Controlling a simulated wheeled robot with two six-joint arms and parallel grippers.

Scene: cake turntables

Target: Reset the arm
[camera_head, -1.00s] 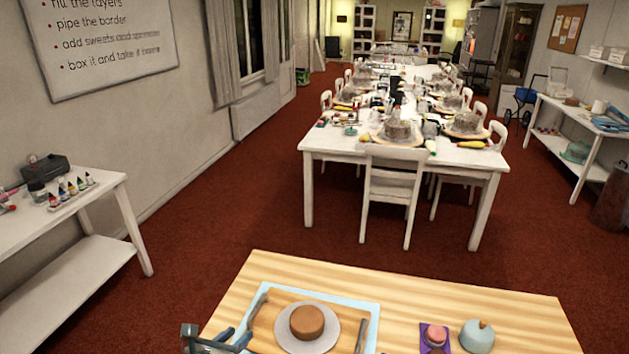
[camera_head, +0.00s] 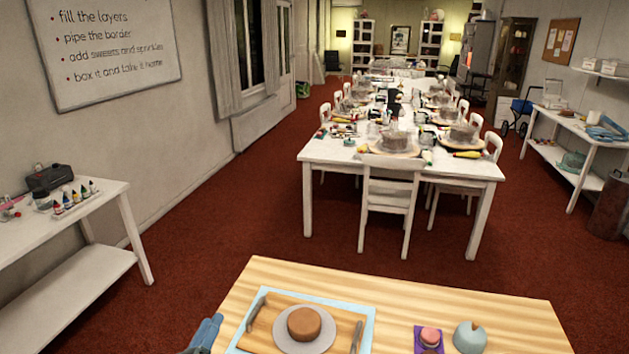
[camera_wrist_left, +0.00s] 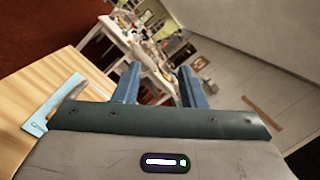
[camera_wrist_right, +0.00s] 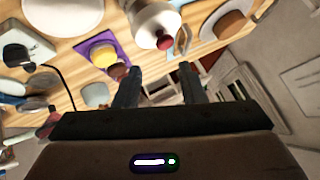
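My left gripper (camera_head: 205,335) is at the bottom left of the head view, just beside the left edge of the wooden table. In the left wrist view its two blue fingers (camera_wrist_left: 158,85) stand apart with nothing between them. My right gripper is not in the head view. In the right wrist view its two dark fingers (camera_wrist_right: 160,85) are apart and empty, with the wooden table beyond them.
On the wooden table (camera_head: 400,298), a brown cake (camera_head: 304,322) sits on a grey disc on a wooden tray (camera_head: 262,328) over a light blue mat (camera_head: 367,320). A pink-topped item (camera_head: 430,337) and a pale blue dome (camera_head: 470,337) stand right. A white table (camera_head: 330,150) stands beyond.

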